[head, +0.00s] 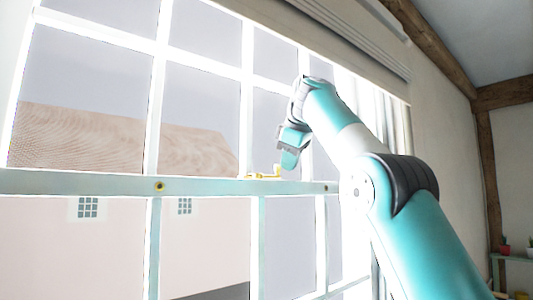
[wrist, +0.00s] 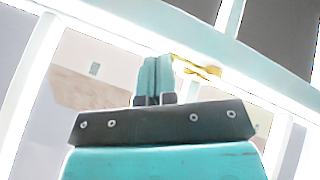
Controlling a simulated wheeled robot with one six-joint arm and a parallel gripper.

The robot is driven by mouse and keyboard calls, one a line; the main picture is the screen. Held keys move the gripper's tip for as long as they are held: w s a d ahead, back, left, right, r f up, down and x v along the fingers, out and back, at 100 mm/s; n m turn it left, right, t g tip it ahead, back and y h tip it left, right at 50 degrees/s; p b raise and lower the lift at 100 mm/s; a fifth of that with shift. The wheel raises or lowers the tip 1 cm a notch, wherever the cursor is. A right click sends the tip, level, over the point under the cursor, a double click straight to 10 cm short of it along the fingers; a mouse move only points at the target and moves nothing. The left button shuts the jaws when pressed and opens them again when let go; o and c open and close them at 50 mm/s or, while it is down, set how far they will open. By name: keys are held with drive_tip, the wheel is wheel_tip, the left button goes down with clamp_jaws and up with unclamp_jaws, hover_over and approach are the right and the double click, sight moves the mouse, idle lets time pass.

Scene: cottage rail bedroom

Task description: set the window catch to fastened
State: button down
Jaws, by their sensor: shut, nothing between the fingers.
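The window catch (head: 262,175) is a small yellow brass fitting on top of the window's middle rail (head: 100,182). It also shows in the wrist view (wrist: 198,67), just right of my fingertips. My gripper (head: 288,163) is at the right end of the catch in the head view, with its fingers pointing down. In the wrist view my gripper (wrist: 154,62) is shut and empty, its two teal fingers together. I cannot tell whether the fingers touch the catch. The catch is too small to tell whether it is fastened.
A round brass fitting (head: 159,186) sits on the rail's face to the left, and another (head: 327,188) to the right. White glazing bars (head: 246,80) cross the panes. A rolled blind (head: 340,40) hangs above. A shelf with plants (head: 512,257) stands at far right.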

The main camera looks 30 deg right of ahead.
drive_tip(key=shift+w+d+p, duration=0.25)
drive_tip(key=shift+w+p, duration=0.05)
drive_tip(key=shift+w, duration=0.4)
idle(0.4)
